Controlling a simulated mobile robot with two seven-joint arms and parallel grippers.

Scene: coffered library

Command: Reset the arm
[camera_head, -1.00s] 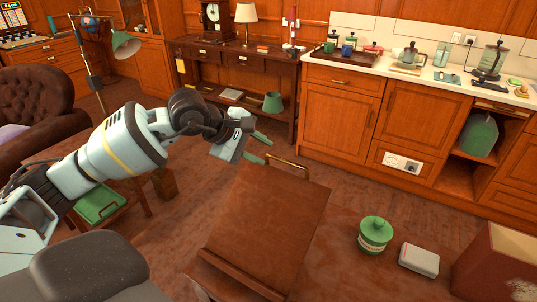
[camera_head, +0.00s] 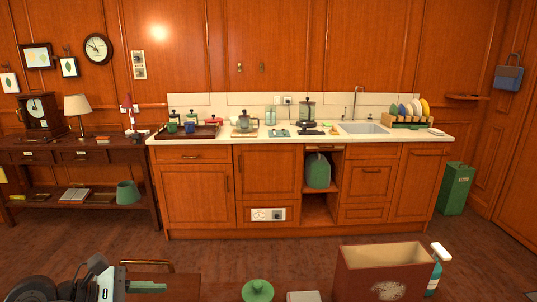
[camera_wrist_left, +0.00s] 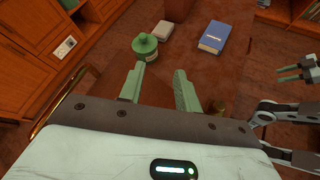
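My left gripper (camera_head: 150,287) is at the lower left of the head view, near the brass handle of a wooden piece. The left wrist view shows its two green fingers apart with nothing between them (camera_wrist_left: 160,82). A green lidded jar (camera_wrist_left: 145,47) stands on the brown surface beyond the fingertips, apart from them. My right gripper shows at the right edge of the left wrist view (camera_wrist_left: 283,73), its fingers apart and empty. It is not in the head view.
A red-brown open box (camera_head: 385,265) and a spray bottle (camera_head: 437,265) stand near front right. A white box (camera_wrist_left: 178,31) and blue book (camera_wrist_left: 213,37) lie near the jar. The brass handle (camera_head: 146,265) is close to my left gripper. The kitchen counter (camera_head: 300,137) is beyond open floor.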

